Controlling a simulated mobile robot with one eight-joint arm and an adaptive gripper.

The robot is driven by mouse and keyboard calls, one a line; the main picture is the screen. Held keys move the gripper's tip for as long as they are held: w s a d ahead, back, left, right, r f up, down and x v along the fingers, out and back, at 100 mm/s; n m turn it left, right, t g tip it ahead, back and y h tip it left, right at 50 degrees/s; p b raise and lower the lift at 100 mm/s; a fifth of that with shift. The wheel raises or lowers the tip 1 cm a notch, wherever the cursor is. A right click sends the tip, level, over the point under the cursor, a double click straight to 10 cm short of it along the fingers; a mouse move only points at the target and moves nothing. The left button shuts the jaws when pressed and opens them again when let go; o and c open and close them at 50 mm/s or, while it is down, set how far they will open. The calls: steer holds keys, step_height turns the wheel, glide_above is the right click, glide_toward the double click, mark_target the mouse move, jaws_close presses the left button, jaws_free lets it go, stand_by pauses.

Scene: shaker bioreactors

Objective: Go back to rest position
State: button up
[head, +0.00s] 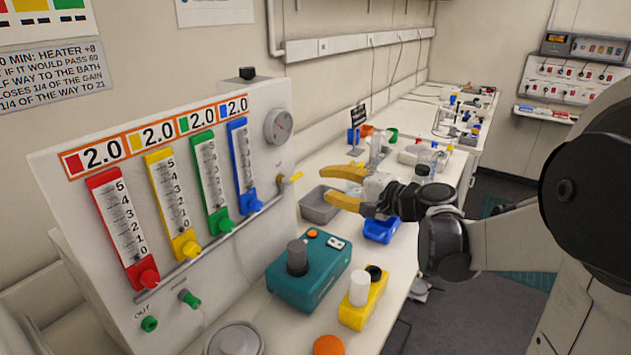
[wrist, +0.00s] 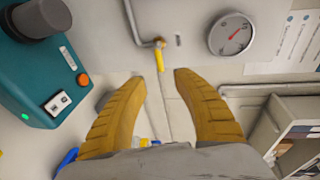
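My gripper (head: 343,187) has yellow-orange fingers and is held in the air over the bench, right of the flowmeter panel (head: 95,240). In the wrist view the two fingers (wrist: 162,90) are apart with nothing between them, so it is open. Beyond the fingertips in the wrist view are the panel face, a yellow-handled valve (wrist: 159,60) on a pipe and a round gauge (wrist: 231,36). The fingers look apart from the valve. My arm reaches in from the right side of the head view.
The panel carries red, yellow, green and blue flowmeters. A teal device (head: 308,276) with a dark knob, a yellow holder (head: 362,305), a blue item (head: 380,230) and a grey tray (head: 318,206) stand on the bench. The floor (head: 440,310) is partly open at right.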

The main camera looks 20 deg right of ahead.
steer(key=shift+s+d, duration=0.15)
steer(key=shift+s, duration=0.15)
steer(key=s+a+f+n+g+h, duration=0.2)
steer(key=s+a+f+n+g, duration=0.35)
steer(key=s+a, duration=0.6)
steer(key=s+d+f+n+h, duration=0.1)
steer(key=s+f+n+h, duration=0.1)
steer(key=s, duration=0.4)
steer(key=s+d+f+n+g+h, duration=0.1)
steer(key=s+f+n+h, duration=0.1)
steer(key=s, duration=0.4)
steer(key=n+h, duration=0.1)
steer(key=n, duration=0.1)
steer(key=shift+s+d+n, duration=0.15)
steer(key=shift+d+n, duration=0.1)
steer(key=shift+n, duration=0.1)
steer(key=shift+g, duration=0.25)
